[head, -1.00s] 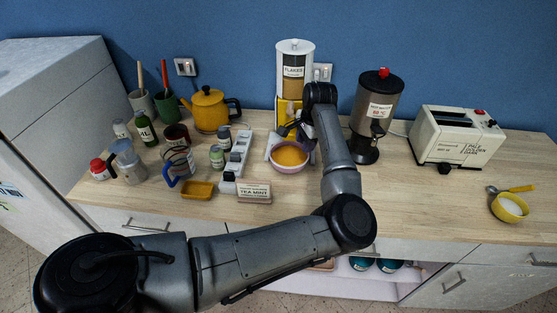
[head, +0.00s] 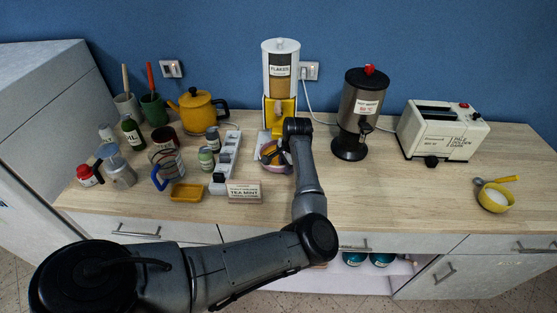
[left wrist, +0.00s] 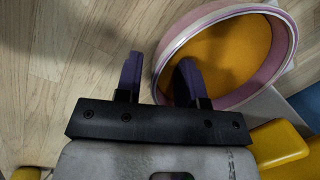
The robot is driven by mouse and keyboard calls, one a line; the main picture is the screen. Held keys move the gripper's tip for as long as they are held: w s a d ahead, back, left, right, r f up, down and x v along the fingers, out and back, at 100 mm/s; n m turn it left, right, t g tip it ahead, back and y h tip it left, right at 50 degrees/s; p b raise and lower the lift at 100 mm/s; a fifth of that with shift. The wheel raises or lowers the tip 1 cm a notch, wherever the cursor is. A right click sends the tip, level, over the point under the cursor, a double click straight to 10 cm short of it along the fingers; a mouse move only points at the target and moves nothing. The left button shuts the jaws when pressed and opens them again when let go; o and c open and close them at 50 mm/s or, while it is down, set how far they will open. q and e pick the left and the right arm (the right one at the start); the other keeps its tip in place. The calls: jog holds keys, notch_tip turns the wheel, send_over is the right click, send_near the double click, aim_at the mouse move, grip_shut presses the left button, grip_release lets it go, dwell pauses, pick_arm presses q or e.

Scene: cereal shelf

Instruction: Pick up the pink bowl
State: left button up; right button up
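The pink bowl (head: 281,169) stands at the foot of the flakes dispenser, partly hidden behind my left arm. In the left wrist view the bowl (left wrist: 284,57) has orange-yellow content. My left gripper (head: 277,150) is at the bowl's rim. In the left wrist view the left gripper (left wrist: 160,75) is open, one purple finger outside the bowl and the other over its inside, with the rim between them and gaps showing. My right gripper is not in view.
The flakes dispenser (head: 281,66) stands behind the bowl, with the hot water dispenser (head: 359,115) to its right. A spice rack (head: 232,146) and the tea sign (head: 244,191) are close on the left.

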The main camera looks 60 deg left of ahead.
pick_arm(q)
jog(key=shift+a+f, duration=0.1)
jog(key=shift+f, duration=0.6)
grip_shut()
